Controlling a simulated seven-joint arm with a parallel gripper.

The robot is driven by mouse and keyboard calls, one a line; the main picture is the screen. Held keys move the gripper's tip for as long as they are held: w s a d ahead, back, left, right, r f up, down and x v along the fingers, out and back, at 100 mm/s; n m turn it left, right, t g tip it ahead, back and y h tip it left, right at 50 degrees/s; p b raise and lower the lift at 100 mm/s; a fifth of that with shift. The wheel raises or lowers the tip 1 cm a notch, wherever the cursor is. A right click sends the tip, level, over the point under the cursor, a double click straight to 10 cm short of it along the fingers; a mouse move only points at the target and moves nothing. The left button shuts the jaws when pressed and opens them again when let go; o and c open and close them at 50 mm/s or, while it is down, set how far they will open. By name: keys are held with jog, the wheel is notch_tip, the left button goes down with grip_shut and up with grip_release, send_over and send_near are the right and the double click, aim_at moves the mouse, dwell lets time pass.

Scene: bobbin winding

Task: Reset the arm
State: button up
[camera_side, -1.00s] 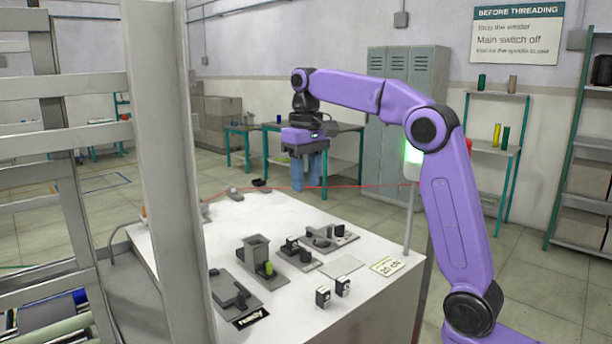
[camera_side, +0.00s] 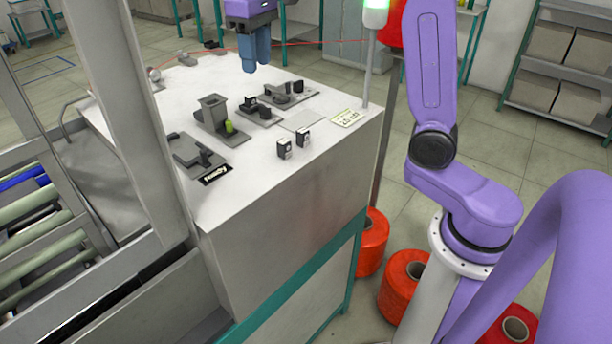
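My gripper (camera_side: 255,62), with blue fingers on a purple hand, hangs pointing down over the back part of the white worktable (camera_side: 270,205), near its far edge. The fingers look close together; I cannot tell if there is a gap, and I see nothing held. My purple arm (camera_side: 430,65) rises at the right; its upper part is cut off by the top edge. On the table are a dark fixture with a grey upright block and a yellow-green bobbin (camera_side: 229,127), a fixture with dark round parts (camera_side: 283,92), and a flat dark fixture (camera_side: 197,153) by a "ready" label.
Two small black-and-white blocks (camera_side: 293,145) stand near the front edge. A thin red thread (camera_side: 320,43) crosses behind the table at finger level. A green-lit post (camera_side: 372,50) stands at the right corner. Orange spools (camera_side: 403,280) are on the floor. A grey frame (camera_side: 120,110) stands at left.

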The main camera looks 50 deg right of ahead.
jog(key=s+a+f+n, duration=0.2)
jog(key=s+f, duration=0.1)
jog(key=s, duration=0.3)
jog(key=s+a+f+n, duration=0.3)
jog(key=s+f, duration=0.1)
jog(key=s, duration=0.3)
jog(key=s+d+f+n, duration=0.2)
jog(key=s+f, duration=0.2)
jog(key=s, duration=0.4)
jog(key=s+d+f+n, duration=0.2)
jog(key=s+f+n, duration=0.1)
jog(key=s, duration=0.5)
jog(key=shift+s+d+f, duration=0.4)
jog(key=shift+f, duration=0.3)
